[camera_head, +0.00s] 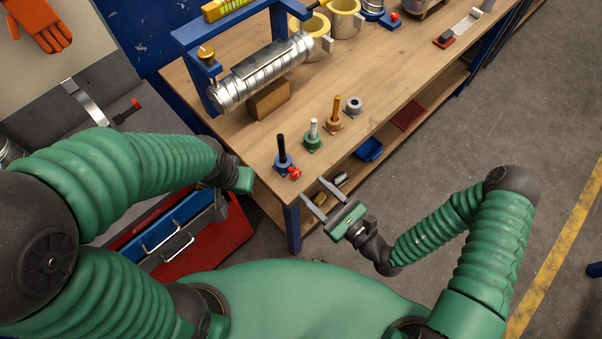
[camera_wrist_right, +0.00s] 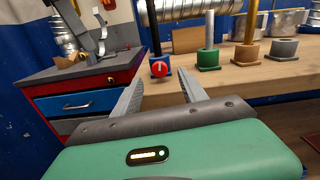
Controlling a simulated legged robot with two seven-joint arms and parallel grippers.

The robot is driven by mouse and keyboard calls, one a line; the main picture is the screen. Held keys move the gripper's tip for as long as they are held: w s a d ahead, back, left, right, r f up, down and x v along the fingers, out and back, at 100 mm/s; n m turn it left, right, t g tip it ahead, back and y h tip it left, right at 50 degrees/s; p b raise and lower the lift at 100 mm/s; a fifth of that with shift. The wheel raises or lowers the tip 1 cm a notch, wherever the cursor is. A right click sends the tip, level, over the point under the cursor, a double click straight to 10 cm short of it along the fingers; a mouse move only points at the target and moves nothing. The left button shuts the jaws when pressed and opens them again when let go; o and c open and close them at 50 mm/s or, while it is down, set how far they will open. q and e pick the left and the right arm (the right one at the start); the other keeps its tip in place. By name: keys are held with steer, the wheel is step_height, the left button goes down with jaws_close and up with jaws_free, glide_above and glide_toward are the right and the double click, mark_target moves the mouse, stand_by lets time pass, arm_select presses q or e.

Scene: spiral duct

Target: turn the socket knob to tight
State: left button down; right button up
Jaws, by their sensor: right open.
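The red socket knob (camera_head: 295,174) sits on the front side of a blue socket base (camera_head: 282,162) with a black post, near the bench's front corner. In the right wrist view the knob (camera_wrist_right: 160,70) faces me with a pale mark across it. My right gripper (camera_head: 314,189) is open and empty, just off the bench's front edge, apart from the knob. In the wrist view its two fingers (camera_wrist_right: 160,88) lie either side of and below the knob. My left gripper (camera_head: 240,180) hangs at the bench's left end; its fingers are hidden.
Green (camera_head: 313,142) and orange (camera_head: 335,122) post sockets and a grey ring (camera_head: 354,106) stand in a row behind the blue one. A spiral duct (camera_head: 262,72) lies in a blue frame. A red tool cabinet (camera_head: 225,235) is left of the bench (camera_head: 226,135).

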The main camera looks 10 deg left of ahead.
mark_target(297, 176)
steer(key=x, duration=0.6)
steer(key=shift+s+a, duration=0.2)
steer(key=shift+a, duration=0.1)
steer(key=shift+w+a, duration=0.15)
steer(key=shift+w, duration=0.05)
steer(key=shift+w+d, duration=0.1)
steer(key=shift+d, duration=0.35)
steer(key=shift+c, duration=0.5)
steer(key=shift+a, duration=0.35)
steer(key=c, duration=0.7)
jaws_close()
